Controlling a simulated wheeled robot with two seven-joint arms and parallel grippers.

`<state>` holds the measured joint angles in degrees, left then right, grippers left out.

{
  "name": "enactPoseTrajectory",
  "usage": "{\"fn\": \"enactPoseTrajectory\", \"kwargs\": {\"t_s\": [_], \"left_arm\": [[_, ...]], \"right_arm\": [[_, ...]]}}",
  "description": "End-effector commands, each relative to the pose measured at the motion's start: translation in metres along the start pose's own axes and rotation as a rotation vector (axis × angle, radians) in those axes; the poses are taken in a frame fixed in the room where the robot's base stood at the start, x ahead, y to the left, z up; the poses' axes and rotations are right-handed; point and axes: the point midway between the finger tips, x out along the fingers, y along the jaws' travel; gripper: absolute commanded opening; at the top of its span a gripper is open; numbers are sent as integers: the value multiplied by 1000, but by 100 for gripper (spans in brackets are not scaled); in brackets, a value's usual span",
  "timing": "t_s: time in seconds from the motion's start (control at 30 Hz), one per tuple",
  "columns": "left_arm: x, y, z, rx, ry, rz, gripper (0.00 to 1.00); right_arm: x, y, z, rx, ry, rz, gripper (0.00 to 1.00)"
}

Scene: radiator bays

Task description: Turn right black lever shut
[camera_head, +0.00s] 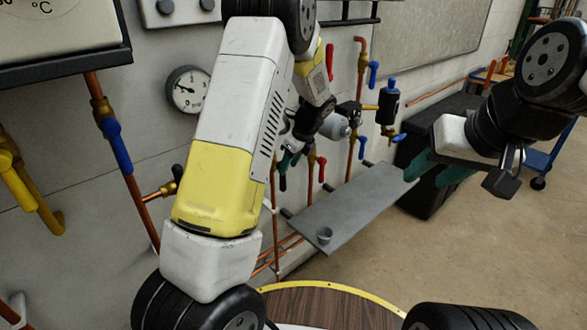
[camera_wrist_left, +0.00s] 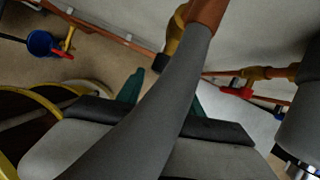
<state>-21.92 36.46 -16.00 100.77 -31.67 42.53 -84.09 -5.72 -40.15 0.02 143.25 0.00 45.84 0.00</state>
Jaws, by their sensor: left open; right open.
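A long dark grey-black lever (camera_wrist_left: 165,100) crosses the left wrist view, close to the camera. Its upper end meets a brass valve (camera_wrist_left: 173,45) on a copper pipe. My left gripper (camera_wrist_left: 163,97) is open, with one teal finger showing on each side of the lever; contact cannot be told. In the head view my left gripper (camera_head: 288,160) is at the wall pipes, partly hidden by my arm, with a small dark lever end (camera_head: 282,183) just below it.
Red levers (camera_head: 322,168) and blue levers (camera_head: 362,147) sit close to my left gripper. A black box (camera_head: 425,190) stands behind the shelf.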

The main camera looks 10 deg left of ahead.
Motion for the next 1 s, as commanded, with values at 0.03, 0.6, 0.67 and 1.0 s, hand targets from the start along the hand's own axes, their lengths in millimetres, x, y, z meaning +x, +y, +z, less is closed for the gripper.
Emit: {"fn": "enactPoseTrajectory", "kwargs": {"t_s": [0.03,0.6,0.67,1.0], "left_arm": [[2,-1,-1,8,-2,1,43],[72,-1,0,13,-3,3,43],[76,-1,0,13,-3,2,43],[80,-1,0,12,-3,2,41]], "right_arm": [[0,0,0,0,0,0,43],[0,0,0,0,-1,0,43],[0,0,0,0,-1,0,43],[0,0,0,0,-1,0,43]]}}
